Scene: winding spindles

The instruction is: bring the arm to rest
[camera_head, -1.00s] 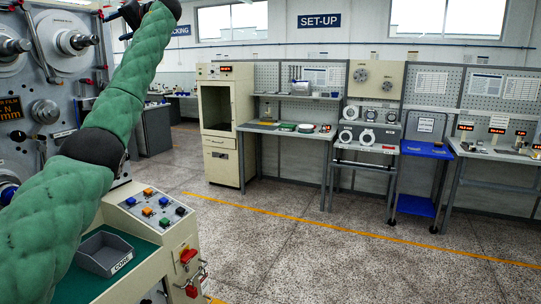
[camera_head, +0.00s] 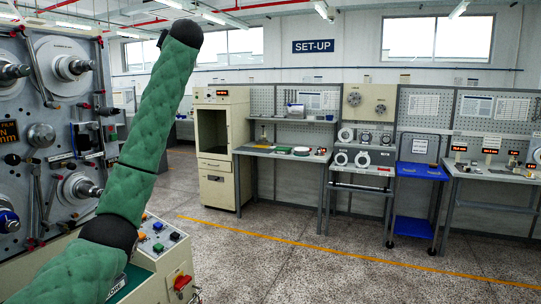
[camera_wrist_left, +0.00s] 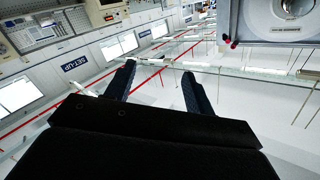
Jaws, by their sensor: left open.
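My left arm (camera_head: 165,105), in green padding, rises from the lower left of the head view and points up, its upper end near the window height. My left gripper (camera_wrist_left: 158,69) shows in the left wrist view; its two dark fingers are apart, with nothing between them. The wrist view is tilted, with ceiling beams and windows behind the fingers. The gripper itself cannot be made out in the head view. My right gripper is in neither view.
A cream cabinet (camera_head: 214,180), benches and a blue cart (camera_head: 413,171) line the back wall. The floor (camera_head: 330,250) in the middle is clear.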

